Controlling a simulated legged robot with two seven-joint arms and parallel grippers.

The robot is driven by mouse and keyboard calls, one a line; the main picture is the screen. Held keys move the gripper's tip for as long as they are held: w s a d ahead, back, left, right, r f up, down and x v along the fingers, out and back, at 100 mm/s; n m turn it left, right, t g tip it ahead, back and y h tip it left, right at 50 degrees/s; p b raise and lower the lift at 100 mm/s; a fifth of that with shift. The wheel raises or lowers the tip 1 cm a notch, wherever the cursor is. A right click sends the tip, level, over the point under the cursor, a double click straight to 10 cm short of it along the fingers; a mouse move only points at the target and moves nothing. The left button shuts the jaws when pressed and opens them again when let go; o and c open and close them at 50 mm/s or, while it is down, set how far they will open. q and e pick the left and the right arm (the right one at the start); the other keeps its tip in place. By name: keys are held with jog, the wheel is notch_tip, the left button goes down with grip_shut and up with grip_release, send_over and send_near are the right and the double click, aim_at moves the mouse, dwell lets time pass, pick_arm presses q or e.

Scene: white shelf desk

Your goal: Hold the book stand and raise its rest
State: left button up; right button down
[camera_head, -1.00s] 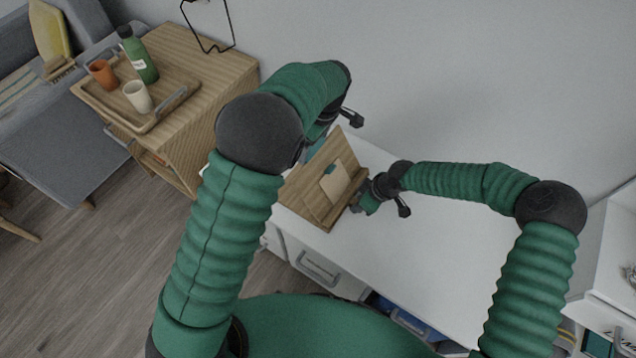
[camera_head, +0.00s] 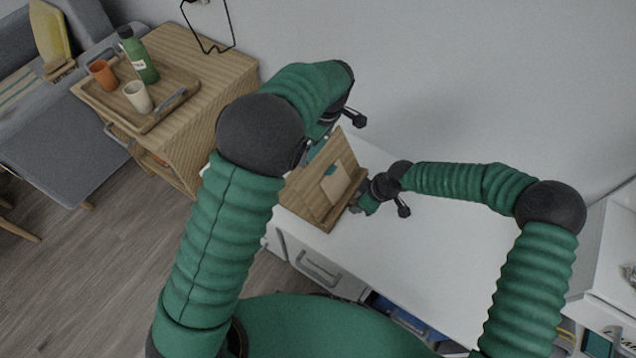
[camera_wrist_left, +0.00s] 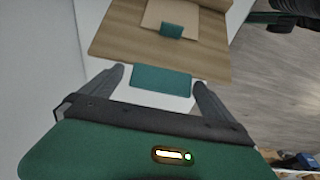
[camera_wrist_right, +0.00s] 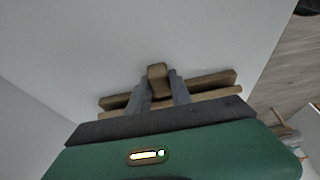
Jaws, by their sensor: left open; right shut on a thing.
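The wooden book stand (camera_head: 308,188) sits on the white desk, its rest leaning up at a tilt with a paler panel and a small green tab on it. In the left wrist view the rest (camera_wrist_left: 110,36) has a green flap (camera_wrist_left: 161,80) at its near edge. My left gripper (camera_wrist_left: 160,84) is open, its fingers on either side of that flap; I cannot tell whether they touch it. In the head view its fingertips are hidden behind my arm. My right gripper (camera_wrist_right: 163,84) is shut on a wooden part of the stand (camera_wrist_right: 158,76), at its right side.
The white desk (camera_head: 440,235) is clear to the right of the stand. A wooden cabinet (camera_head: 215,65) at the left bears a tray (camera_head: 165,108) with a green bottle (camera_head: 138,55) and two cups. A white wall stands behind the desk.

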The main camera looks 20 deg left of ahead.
pick_arm(q)
notch_tip(320, 180, up, 7)
jog(key=d, duration=0.1)
jog(key=shift+s+d+f, duration=0.15)
jog(key=shift+d, duration=0.05)
pick_arm(e)
jog(key=shift+w, duration=0.1)
dwell(0.4)
jog(key=shift+d, duration=0.1)
jog(key=c, duration=1.1)
grip_release()
pick_arm(q)
notch_tip(320, 180, up, 12)
jog(key=d, duration=0.2)
jog(key=shift+s+d+f, duration=0.15)
jog(key=shift+s, duration=0.25)
pick_arm(e)
jog(key=shift+r, duration=0.1)
